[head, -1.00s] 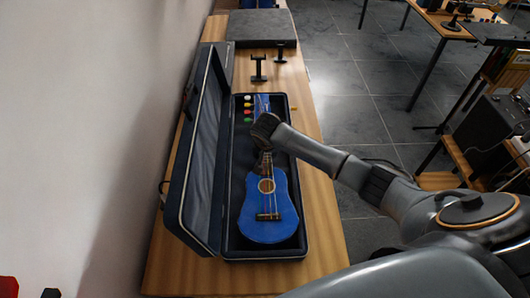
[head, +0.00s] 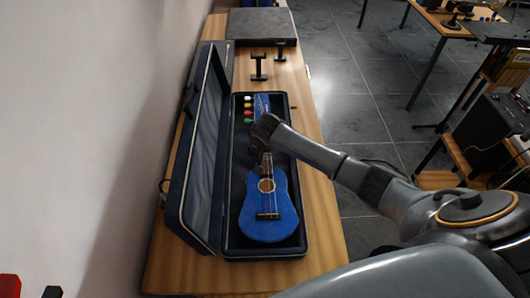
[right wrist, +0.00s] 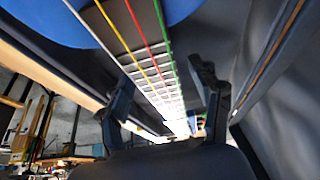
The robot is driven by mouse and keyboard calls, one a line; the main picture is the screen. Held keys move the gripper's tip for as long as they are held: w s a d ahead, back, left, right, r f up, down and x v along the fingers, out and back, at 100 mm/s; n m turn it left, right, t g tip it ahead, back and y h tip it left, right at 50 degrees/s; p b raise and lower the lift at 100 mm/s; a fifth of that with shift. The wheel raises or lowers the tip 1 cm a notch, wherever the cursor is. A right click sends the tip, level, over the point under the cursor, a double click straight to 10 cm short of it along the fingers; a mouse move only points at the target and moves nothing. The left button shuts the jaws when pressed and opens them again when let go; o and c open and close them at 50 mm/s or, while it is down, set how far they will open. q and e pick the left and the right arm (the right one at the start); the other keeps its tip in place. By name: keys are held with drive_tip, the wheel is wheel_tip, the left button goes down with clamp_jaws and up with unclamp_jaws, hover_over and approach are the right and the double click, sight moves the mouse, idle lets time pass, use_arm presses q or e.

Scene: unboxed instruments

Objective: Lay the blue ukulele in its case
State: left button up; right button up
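The blue ukulele (head: 268,215) lies face up inside the open dark case (head: 231,235), its body at the near end and its head with coloured pegs at the far end. In the head view my right gripper (head: 262,150) is over the neck and hides part of it. In the right wrist view the fretboard (right wrist: 150,62) and coloured strings run between the two fingers of my right gripper (right wrist: 165,105). The fingers are apart, with gaps visible beside the neck. I see no left gripper.
The case's lid (head: 200,165) stands open on the left, near the white wall. A small black stand (head: 259,68) and a flat grey case (head: 262,26) are farther back on the wooden table (head: 325,225). Small red and dark objects show at the bottom left corner.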

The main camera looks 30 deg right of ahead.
drive_tip(key=shift+s, duration=0.1)
drive_tip(key=v, duration=1.2)
idle(0.4)
